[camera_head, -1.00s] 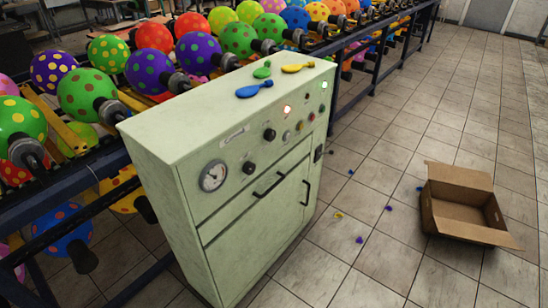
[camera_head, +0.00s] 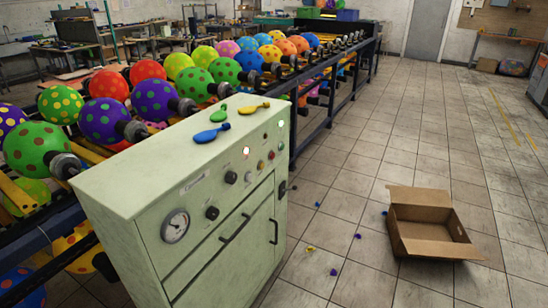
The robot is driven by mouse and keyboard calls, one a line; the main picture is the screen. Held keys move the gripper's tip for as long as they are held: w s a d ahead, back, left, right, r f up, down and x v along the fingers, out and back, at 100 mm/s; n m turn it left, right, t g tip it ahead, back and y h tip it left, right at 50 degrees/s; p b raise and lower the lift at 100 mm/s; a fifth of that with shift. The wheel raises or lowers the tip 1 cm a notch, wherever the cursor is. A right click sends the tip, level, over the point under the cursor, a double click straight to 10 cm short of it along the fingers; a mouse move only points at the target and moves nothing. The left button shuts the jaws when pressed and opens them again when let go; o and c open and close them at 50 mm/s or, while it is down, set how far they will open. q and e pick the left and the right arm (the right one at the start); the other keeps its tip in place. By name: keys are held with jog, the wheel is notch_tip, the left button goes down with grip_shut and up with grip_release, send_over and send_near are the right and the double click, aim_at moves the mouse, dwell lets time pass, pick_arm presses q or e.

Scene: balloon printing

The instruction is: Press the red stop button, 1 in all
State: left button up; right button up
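The red button (camera_head: 261,166) appears as a small round spot in the row of small buttons on the front panel of the pale green control cabinet (camera_head: 140,175). It is small in this view, and I cannot tell whether it is pressed in. A glowing red-white lamp (camera_head: 246,152) is above and left of it, and a lit green lamp (camera_head: 281,124) is near the panel's upper right. Two black knobs and a round gauge (camera_head: 175,226) are further left on the panel. Neither of my grippers is in view.
Deflated blue (camera_head: 209,134), green and yellow balloons lie on the cabinet top. A rack of dotted balloons (camera_head: 205,82) runs behind it. An open cardboard box (camera_head: 432,238) stands on the tiled floor at the right, with small scraps near it. Floor between cabinet and box is mostly clear.

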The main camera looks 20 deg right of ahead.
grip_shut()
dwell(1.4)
